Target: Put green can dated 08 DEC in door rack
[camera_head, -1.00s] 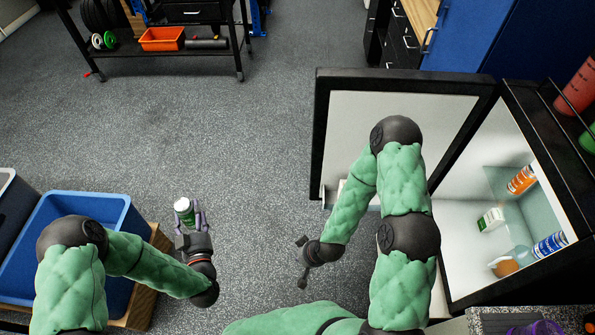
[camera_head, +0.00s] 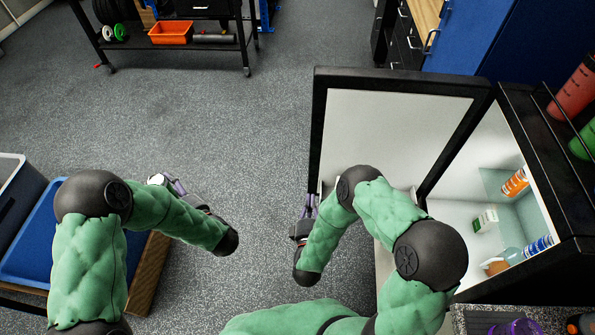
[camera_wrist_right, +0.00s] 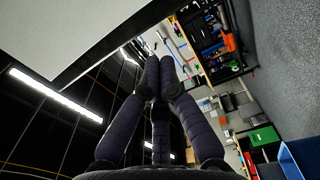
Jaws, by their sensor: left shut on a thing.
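My left gripper (camera_head: 176,186) is shut on a can (camera_head: 157,179) over the floor, right of the blue bin. Only a pale end of the can shows; my arm hides the rest, and no date can be read. The fridge door (camera_head: 395,130) stands open, its pale inner face towards me. My right gripper (camera_head: 309,203) is beside the door's lower left edge. In the right wrist view its dark fingers (camera_wrist_right: 158,75) draw together at the tips with nothing seen between them.
The open fridge (camera_head: 470,200) at right holds an orange-labelled bottle (camera_head: 515,182), a green-and-white carton (camera_head: 485,220) and a blue can (camera_head: 538,246). A blue bin (camera_head: 35,235) stands at left. A workbench (camera_head: 170,45) is at the back. The middle floor is clear.

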